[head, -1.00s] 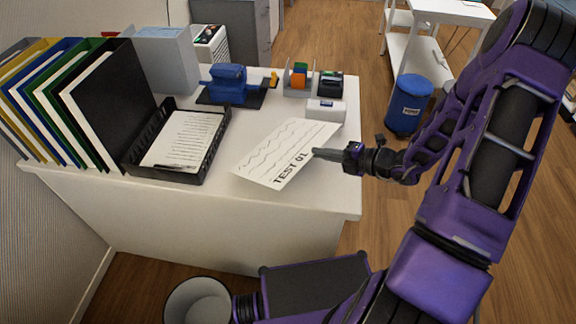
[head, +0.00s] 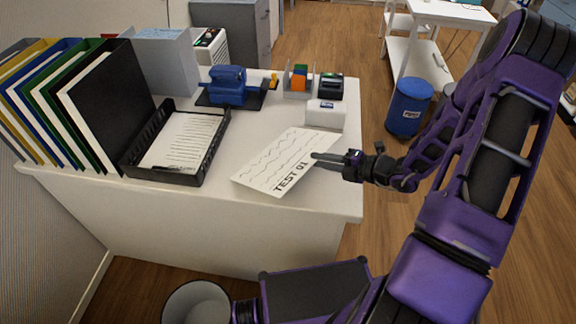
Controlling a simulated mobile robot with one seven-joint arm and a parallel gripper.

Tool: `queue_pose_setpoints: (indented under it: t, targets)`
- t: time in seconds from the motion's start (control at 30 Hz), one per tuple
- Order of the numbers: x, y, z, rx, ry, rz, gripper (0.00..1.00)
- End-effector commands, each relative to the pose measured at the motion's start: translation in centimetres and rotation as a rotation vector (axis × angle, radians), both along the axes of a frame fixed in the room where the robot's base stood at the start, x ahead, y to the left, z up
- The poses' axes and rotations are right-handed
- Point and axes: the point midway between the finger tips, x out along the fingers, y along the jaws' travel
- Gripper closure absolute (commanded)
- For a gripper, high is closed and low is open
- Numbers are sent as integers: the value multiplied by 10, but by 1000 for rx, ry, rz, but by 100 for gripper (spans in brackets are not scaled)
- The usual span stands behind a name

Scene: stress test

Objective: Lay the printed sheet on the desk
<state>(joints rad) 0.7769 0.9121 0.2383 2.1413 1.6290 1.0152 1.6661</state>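The printed sheet (head: 280,160) is white with wavy lines and the words "TEST 01". It is over the front right part of the white desk (head: 240,207), slanted, with its lower left corner near the desk's front edge. My gripper (head: 318,158) is at the sheet's right edge, its fingers pointing left and closed on that edge. I cannot tell for certain whether the sheet touches the desk all over.
A black tray (head: 205,160) with papers is left of the sheet. Upright folders (head: 110,105) stand farther left. A blue hole punch (head: 228,85), a white box (head: 325,113) and small holders (head: 298,80) are behind. A blue bin (head: 409,108) stands on the floor at right.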

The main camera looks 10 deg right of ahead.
Motion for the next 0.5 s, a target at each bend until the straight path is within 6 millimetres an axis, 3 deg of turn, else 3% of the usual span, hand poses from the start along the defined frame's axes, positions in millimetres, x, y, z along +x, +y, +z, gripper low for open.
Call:
queue_pose_setpoints:
  t: [0.5]
  targets:
    - [-35,-39,22,1,1,-4,79]
